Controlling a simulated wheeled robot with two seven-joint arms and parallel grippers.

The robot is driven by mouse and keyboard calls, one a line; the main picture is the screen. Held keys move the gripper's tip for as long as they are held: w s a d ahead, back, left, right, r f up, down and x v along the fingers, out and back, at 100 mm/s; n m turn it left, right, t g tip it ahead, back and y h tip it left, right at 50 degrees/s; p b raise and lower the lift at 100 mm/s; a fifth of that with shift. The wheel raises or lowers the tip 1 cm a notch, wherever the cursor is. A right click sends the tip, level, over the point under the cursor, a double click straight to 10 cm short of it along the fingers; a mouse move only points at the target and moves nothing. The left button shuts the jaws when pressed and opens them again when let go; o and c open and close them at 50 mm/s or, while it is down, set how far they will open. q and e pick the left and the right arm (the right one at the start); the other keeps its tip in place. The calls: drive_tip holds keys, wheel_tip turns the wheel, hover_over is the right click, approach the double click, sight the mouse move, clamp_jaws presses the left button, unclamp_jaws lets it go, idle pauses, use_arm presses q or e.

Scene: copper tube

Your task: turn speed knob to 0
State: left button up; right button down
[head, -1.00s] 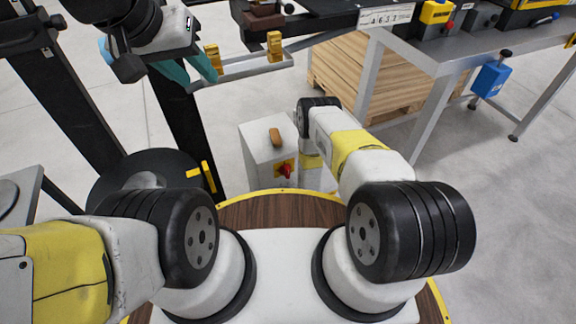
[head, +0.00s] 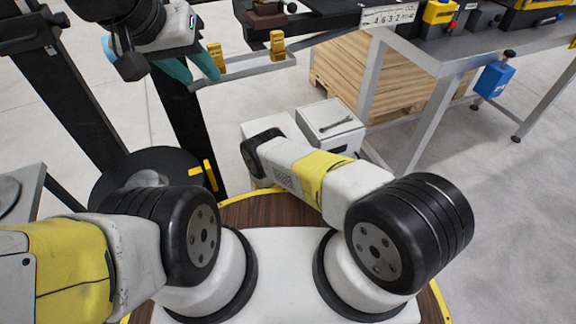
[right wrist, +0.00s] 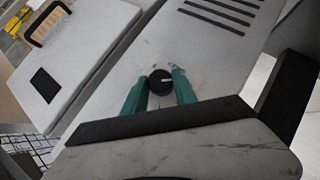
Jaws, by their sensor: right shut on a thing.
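In the right wrist view, a round black knob (right wrist: 160,83) with a white pointer mark sits on a scuffed pale grey panel (right wrist: 205,62). The mark points toward the right of the picture. The teal fingers of my right gripper (right wrist: 160,88) are shut on the knob, one on each side. In the head view my right arm hides this gripper and the knob. My left gripper (head: 191,68) is at the upper left of the head view, its teal fingers apart and empty, close to a yellow block on a rail.
A white box (head: 315,117) with a dark handle-like bar on top stands beyond my right arm. A wooden crate (head: 395,85) and a grey workbench (head: 445,50) stand at the right. Slots (right wrist: 225,12) lie above the knob. Open floor (head: 510,210) lies right.

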idle(0.3)
drive_tip(key=c, duration=1)
unclamp_jaws()
